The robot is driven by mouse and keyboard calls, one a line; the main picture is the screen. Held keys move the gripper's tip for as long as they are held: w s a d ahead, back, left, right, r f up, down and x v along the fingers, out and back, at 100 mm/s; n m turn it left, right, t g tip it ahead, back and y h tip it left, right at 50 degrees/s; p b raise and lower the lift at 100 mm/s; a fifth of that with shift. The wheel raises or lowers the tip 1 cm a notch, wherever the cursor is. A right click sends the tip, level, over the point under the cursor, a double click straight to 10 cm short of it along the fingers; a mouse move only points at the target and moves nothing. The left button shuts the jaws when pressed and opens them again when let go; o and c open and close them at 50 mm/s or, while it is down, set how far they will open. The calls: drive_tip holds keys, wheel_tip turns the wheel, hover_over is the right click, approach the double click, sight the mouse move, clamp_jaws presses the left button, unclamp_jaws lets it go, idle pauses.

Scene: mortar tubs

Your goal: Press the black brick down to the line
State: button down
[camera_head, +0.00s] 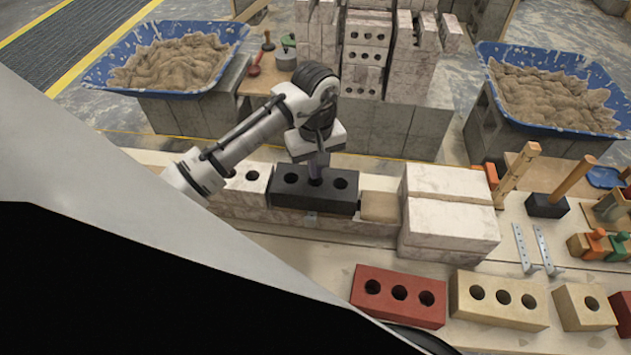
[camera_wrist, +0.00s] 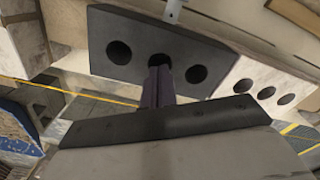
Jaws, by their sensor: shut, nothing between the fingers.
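The black brick (camera_head: 300,194) has three round holes and lies on the low wall, between a white brick on its left and a pale block on its right. In the wrist view the black brick (camera_wrist: 122,38) fills the upper middle. My gripper (camera_head: 317,178) is shut and empty, pointing down at the brick's middle hole. In the wrist view the shut fingers (camera_wrist: 158,70) overlap that hole's edge. I cannot tell whether the tips touch the brick or enter the hole. A small metal clip (camera_wrist: 174,10) shows at the brick's edge. I cannot make out a line.
White stacked blocks (camera_head: 448,222) rise right of the wall. A red brick (camera_head: 366,307) and a tan brick (camera_head: 470,313) lie in front. Blue mortar tubs (camera_head: 100,72) (camera_head: 497,62) stand behind at left and right. Tall brick stacks (camera_head: 368,25) stand behind my arm.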

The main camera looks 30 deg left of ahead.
drive_tip(key=shift+f+b, duration=0.35)
drive_tip(key=shift+f, duration=0.45)
drive_tip(key=shift+s+f+p, duration=0.1)
drive_tip(key=shift+f+p, duration=0.25)
drive_tip(key=shift+f, duration=0.2)
idle(2.1)
drive_tip(key=shift+r, duration=0.1)
wheel_tip(320, 180, up, 5)
drive_tip(key=p, duration=0.4)
drive_tip(key=shift+r+p, duration=0.1)
drive_tip(key=shift+p, duration=0.3)
idle(0.3)
